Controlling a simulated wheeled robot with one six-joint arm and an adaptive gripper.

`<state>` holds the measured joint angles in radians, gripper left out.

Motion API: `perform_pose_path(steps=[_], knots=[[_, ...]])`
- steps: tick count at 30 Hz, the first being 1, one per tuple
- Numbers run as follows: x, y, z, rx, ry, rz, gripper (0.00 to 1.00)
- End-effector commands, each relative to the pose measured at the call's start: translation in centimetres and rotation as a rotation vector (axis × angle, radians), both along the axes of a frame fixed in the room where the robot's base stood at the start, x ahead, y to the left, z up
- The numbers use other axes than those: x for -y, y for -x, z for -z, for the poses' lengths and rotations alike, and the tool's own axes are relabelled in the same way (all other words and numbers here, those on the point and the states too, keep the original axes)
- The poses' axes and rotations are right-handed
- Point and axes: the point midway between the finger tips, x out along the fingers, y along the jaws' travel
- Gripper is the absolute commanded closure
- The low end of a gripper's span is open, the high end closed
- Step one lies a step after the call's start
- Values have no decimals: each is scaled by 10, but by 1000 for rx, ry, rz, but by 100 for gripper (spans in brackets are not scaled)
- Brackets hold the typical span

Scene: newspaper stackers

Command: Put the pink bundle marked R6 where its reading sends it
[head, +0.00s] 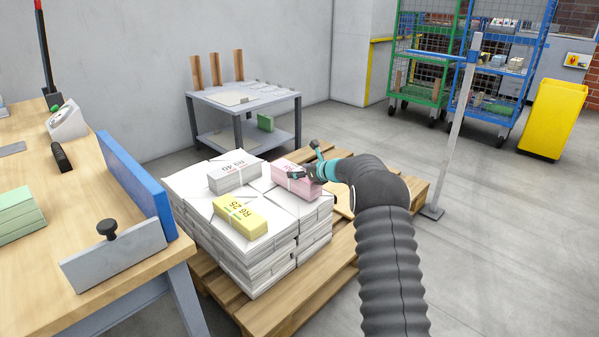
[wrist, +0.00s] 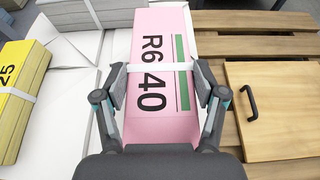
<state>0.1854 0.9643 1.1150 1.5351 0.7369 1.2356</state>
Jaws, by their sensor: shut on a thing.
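The pink bundle (head: 291,184) lies flat on top of the stack of white bundles (head: 250,262), at its right side. In the wrist view the pink bundle (wrist: 158,25) reads R6 40, with a green stripe and a white strap across it. My gripper (head: 303,174) is shut on it from above; in the wrist view the fingers (wrist: 162,88) press on its two long sides. I cannot tell any gap between it and the stack.
A yellow bundle (head: 240,215) marked 25 and a grey bundle (head: 234,174) share the stack top. The stack stands on a wooden pallet (head: 285,312). A bench (head: 100,215) is left, a low table (head: 278,96) behind, mesh carts (head: 500,90) and a yellow bin (head: 553,118) back right.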

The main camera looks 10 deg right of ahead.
Motion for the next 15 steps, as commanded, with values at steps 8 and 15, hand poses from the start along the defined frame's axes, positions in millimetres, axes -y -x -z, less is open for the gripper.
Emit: perform_pose_path(steps=[8,15], knots=[[0,-1,0,5,-1,0,99],[0,-1,3,5,-1,0,99]])
